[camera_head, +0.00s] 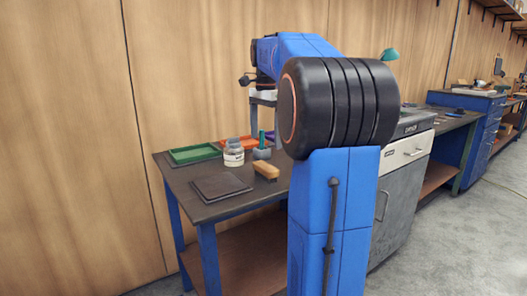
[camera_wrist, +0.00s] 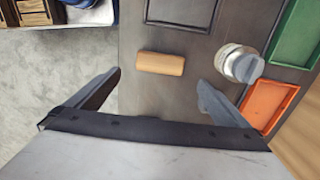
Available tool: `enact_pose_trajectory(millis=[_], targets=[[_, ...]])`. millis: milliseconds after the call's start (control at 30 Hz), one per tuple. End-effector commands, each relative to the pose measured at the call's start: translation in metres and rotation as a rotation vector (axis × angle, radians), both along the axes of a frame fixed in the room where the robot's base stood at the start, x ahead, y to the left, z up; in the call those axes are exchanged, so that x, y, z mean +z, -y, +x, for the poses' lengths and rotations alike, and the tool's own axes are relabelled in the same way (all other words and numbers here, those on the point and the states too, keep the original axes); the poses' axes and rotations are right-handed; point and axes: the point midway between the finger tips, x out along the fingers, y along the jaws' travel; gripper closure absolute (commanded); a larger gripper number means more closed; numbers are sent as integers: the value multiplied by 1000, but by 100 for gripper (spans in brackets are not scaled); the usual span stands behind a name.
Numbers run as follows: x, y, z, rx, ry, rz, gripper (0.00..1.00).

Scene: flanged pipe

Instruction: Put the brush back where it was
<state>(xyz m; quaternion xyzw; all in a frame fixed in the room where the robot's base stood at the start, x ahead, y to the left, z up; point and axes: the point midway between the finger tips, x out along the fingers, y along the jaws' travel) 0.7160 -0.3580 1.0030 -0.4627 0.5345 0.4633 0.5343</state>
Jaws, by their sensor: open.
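The brush (camera_head: 266,170), a tan wooden block, lies on the dark workbench top near its front edge. In the wrist view the brush (camera_wrist: 161,63) appears from above, and its bristles cannot be made out. My gripper (camera_wrist: 159,78) is open and empty, its two fingers apart in the picture on either side of the brush's lower edge.
A jar (camera_head: 234,156) stands behind the brush, beside a grey-blue holder (camera_head: 262,153) with a green upright item. A green tray (camera_head: 195,154) and an orange tray (camera_wrist: 269,103) lie towards the wall. A grey cabinet (camera_head: 403,190) stands to the right.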

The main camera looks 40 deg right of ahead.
Motion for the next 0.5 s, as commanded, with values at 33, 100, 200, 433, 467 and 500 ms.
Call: enact_pose_trajectory(millis=[33,100,200,433,467,500], targets=[[2,0,0,0,1,0,0],[3,0,0,0,1,0,0],[3,-1,0,3,1,-1,0],[-7,-45,-14,171,35,-24,0],[-10,-56,-18,213,43,-29,0],[-15,-70,-24,274,55,-39,0]])
